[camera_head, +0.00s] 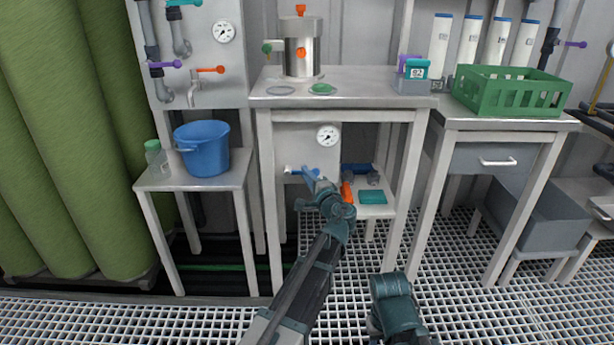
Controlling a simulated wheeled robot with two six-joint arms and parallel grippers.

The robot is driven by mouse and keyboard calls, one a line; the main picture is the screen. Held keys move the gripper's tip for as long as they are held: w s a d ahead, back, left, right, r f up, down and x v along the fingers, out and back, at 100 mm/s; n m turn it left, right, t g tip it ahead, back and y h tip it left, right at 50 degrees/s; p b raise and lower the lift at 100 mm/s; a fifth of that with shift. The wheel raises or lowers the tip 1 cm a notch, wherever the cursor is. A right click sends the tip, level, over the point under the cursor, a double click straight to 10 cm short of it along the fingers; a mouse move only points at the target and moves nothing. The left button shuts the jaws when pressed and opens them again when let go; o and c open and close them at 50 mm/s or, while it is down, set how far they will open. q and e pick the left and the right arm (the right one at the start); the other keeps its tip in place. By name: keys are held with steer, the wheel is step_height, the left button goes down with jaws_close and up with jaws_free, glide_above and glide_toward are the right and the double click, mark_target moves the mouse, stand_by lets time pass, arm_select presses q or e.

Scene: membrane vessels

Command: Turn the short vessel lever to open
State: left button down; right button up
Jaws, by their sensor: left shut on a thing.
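A blue lever (309,174) sits on a small pale valve (290,170) on the panel under the middle table, below a round gauge (327,136). It points down and to the right from the valve. My left gripper (318,187) is shut on the lever's lower end, and its fingers hide part of it. A short metal vessel (301,50) stands upright on the table, with an orange lever (300,10) on top and a green lever (271,47) at its side. My right gripper is not in view; only part of my right arm shows at the bottom.
The middle table (360,88) overhangs the blue lever, with its legs on both sides. A lower shelf (372,211) holds a teal item and an orange one. A blue bucket (201,148) stands left, a green crate (508,91) right. The grated floor is mostly clear.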

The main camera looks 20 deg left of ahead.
arm_select(q)
steer(key=r+n+h+p, duration=0.1)
steer(key=n+p, duration=0.1)
steer(key=p, duration=0.1)
steer(key=a+r+n+g+h+p, duration=0.1)
steer(key=r+n+p, duration=0.1)
steer(key=p, duration=0.1)
steer(key=r+n+h+p, duration=0.1)
steer(key=n+p, duration=0.1)
steer(key=p, duration=0.1)
steer(key=shift+s+a+r+n+p, duration=0.15)
steer(key=shift+s+n+p, duration=0.15)
steer(key=shift+p, duration=0.05)
steer(key=shift+s+a+r+n+h+p, duration=0.1)
steer(key=shift+a+r+n+h+p, duration=0.25)
steer(key=shift+n+p, duration=0.3)
steer(key=shift+s+a+r+n+h+p, duration=0.15)
steer(key=shift+a+n+h+p, duration=0.2)
steer(key=shift+n+h+p, duration=0.3)
steer(key=shift+s+a+r+n+h+p, duration=0.1)
steer(key=shift+a+r+n+h+p, duration=0.1)
steer(key=shift+a+n+h+p, duration=0.35)
steer(key=shift+s+a+n+h+p, duration=0.15)
steer(key=shift+a+n+h+p, duration=0.3)
steer(key=shift+n, duration=0.5)
steer(key=shift+s+a+n+h, duration=0.1)
steer(key=shift+a+n+h, duration=0.3)
steer(key=shift+a+n, duration=0.15)
